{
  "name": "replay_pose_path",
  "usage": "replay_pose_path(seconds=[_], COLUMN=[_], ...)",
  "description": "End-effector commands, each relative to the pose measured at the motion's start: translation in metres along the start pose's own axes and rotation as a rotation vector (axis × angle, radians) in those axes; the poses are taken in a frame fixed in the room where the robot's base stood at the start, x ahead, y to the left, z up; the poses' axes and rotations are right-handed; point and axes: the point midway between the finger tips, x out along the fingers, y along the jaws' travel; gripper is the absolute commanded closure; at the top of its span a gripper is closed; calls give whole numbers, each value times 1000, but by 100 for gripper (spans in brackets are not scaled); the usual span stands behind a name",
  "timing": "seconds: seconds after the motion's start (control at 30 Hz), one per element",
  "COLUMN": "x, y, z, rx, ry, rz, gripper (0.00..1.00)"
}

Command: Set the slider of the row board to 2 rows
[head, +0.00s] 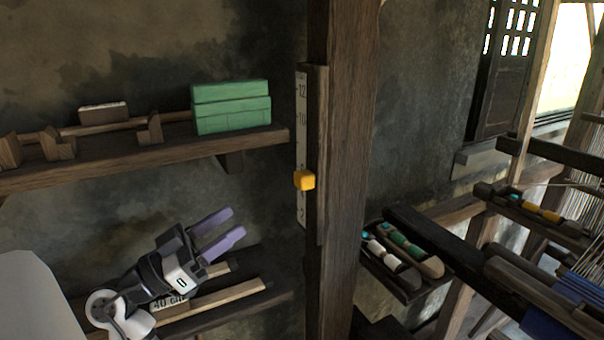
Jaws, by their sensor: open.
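The row board (302,142) is a narrow pale scale fixed upright on a dark wooden post. The numbers 12 and 10 show near its top and 2 near its bottom. Its orange slider (304,180) sits above the 2 and well below the 10, closer to the 2; it covers part of the scale, so the exact row cannot be read. My gripper (235,222) has two purple fingers, apart and empty. In the picture it is left of and lower than the slider, not touching it, pointing up and right.
A wall shelf (160,157) at left holds green boxes (232,107) and wooden pieces. A lower shelf (255,294) with wooden bars lies behind my gripper. Right of the post (340,150) are a tray of bobbins (385,270) and loom beams. The space between gripper and slider looks clear.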

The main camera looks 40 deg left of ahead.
Motion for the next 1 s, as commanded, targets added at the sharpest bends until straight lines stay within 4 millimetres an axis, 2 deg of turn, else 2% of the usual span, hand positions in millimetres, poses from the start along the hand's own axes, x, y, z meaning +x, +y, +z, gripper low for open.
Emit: replay_pose_path(seconds=[0.13,0.27,0.7,0.83,1.0], x=[-2,10,99,118,131], y=[5,6,10,10,10], z=[-1,-2,-3,-2,0], rx=[5,5,4,3,4], ry=[-4,-5,-5,-5,-4], rz=[36,41,38,38,36], gripper=[51,51,51,51,51])
